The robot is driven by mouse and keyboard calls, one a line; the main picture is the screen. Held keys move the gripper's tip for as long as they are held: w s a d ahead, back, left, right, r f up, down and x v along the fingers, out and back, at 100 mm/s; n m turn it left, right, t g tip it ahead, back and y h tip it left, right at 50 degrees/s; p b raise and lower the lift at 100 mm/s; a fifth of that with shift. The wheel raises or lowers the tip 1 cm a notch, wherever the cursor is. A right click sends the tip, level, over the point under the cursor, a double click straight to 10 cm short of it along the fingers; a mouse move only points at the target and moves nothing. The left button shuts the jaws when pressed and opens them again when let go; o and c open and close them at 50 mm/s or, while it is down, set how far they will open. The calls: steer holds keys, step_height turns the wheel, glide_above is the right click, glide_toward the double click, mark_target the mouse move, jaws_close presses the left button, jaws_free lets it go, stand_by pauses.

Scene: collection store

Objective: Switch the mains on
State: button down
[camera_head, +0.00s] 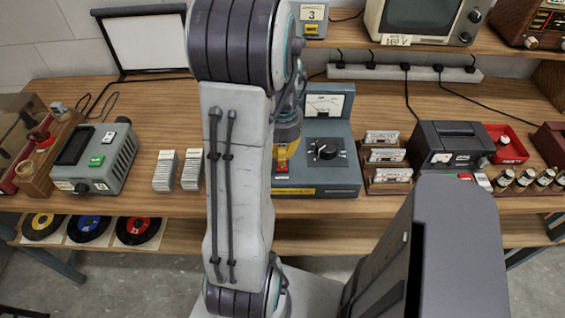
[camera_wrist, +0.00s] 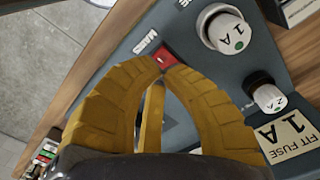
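The grey bench unit (camera_head: 335,180) stands at the middle of the bench, with a meter (camera_head: 325,105) and a black knob (camera_head: 323,150). Its red mains switch (camera_wrist: 167,56) is beside the word MAINS in the wrist view; the head view also shows red below my gripper. My gripper (camera_wrist: 163,71) has its yellow fingertips together, right at the near edge of the switch. I cannot tell whether they touch it. The tips hide part of the switch, and its position is unclear. In the head view my arm hides the unit's left part.
Beside the switch are a fuse holder marked 1A (camera_wrist: 224,28), a smaller one (camera_wrist: 268,96) and a FIT FUSE 1A label (camera_wrist: 288,136). A card rack (camera_head: 388,160) stands close right of the unit. White card stacks (camera_head: 166,170) stand to the left.

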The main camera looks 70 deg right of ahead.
steer(key=shift+f+b, duration=1.55)
steer(key=shift+f, duration=0.25)
stand_by(1.4)
steer(key=shift+r, duration=0.15)
steer(key=shift+r+p, duration=2.85)
steer(key=shift+r, duration=0.6)
